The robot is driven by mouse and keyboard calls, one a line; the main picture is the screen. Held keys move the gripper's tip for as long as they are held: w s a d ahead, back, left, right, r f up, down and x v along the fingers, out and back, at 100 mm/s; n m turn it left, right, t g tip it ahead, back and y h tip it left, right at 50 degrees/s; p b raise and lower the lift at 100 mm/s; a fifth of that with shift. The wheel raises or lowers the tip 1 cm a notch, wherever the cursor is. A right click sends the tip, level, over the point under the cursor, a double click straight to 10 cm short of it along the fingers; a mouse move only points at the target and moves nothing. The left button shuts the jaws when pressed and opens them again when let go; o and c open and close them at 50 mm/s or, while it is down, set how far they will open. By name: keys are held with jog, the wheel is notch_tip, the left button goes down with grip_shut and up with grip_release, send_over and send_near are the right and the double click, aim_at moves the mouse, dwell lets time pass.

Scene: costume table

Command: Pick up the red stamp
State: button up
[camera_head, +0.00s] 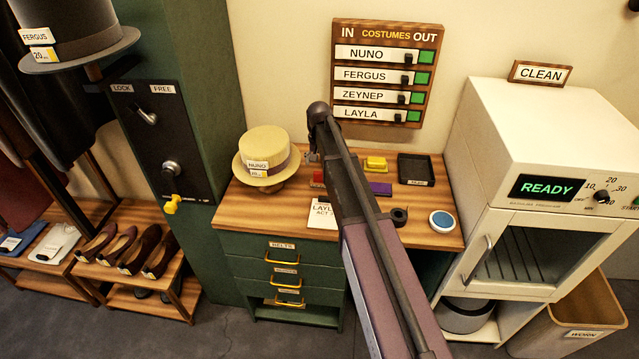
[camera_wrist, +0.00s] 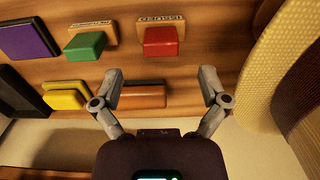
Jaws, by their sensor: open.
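The red stamp (camera_wrist: 162,42) lies on the wooden tabletop in the wrist view, beside a small lettered block. In the head view, the red stamp (camera_head: 318,177) shows just left of my arm, between the straw hat and the arm. My gripper (camera_wrist: 160,76) is open and empty. Its two fingers are spread wide in the wrist view, and the red stamp appears above the gap between the fingertips, apart from both. The gripper is mostly hidden behind my arm in the head view.
A green stamp (camera_wrist: 85,46) lies left of the red one, with a purple block (camera_wrist: 28,36) farther left. A yellow block (camera_wrist: 67,96) and a brown block (camera_wrist: 141,95) lie near the fingers. The straw hat (camera_wrist: 262,60) stands close at right. A dark tray (camera_head: 414,168) lies at the back.

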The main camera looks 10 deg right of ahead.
aim_at(319, 173)
jog(key=shift+f, duration=0.15)
notch_tip(319, 173, down, 5)
jog(key=b, duration=0.5)
jog(key=shift+a, duration=0.1)
dwell(0.5)
jog(key=c, duration=1.3)
